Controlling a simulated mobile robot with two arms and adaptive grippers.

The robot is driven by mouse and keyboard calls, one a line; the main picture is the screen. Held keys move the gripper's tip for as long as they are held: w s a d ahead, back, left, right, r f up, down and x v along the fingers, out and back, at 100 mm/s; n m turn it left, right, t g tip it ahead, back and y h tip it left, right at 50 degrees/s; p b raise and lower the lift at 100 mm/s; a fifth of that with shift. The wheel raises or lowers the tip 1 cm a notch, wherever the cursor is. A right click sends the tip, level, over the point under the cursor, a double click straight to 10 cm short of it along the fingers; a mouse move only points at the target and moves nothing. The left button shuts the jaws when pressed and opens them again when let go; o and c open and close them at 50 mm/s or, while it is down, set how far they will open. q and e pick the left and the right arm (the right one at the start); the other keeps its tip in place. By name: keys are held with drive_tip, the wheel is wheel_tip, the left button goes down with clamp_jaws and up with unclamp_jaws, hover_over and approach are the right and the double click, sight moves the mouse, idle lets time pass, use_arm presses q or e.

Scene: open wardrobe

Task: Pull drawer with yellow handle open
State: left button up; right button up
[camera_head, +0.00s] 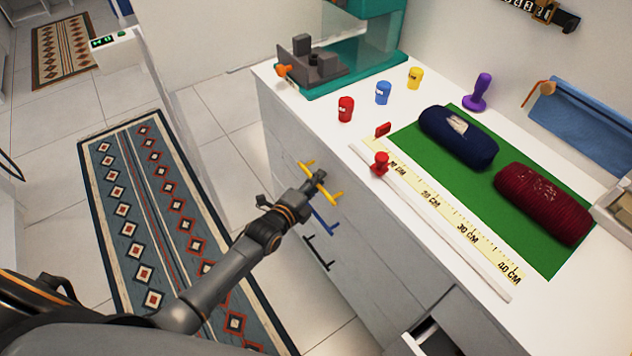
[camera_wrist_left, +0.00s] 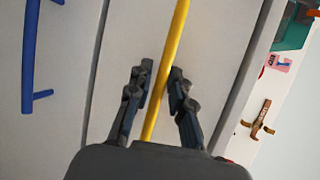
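The yellow handle (camera_head: 322,184) is a bar on the upper drawer front of the white cabinet. That drawer front looks flush with the cabinet. My left gripper (camera_head: 314,180) is at the middle of the bar. In the left wrist view, the yellow handle (camera_wrist_left: 178,30) runs between the two fingers of my left gripper (camera_wrist_left: 161,85). My right gripper is not in view.
A blue handle (camera_head: 325,222) and a black handle (camera_head: 318,256) sit below the yellow one. Another drawer (camera_head: 432,340) stands open at lower right. A patterned rug (camera_head: 150,220) lies on the floor.

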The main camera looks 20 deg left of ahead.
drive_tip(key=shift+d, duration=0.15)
use_arm(q)
drive_tip(key=c, duration=0.3)
clamp_jaws()
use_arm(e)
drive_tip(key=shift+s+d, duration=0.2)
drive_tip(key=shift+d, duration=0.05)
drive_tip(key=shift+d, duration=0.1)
use_arm(q)
drive_tip(key=shift+s, duration=0.1)
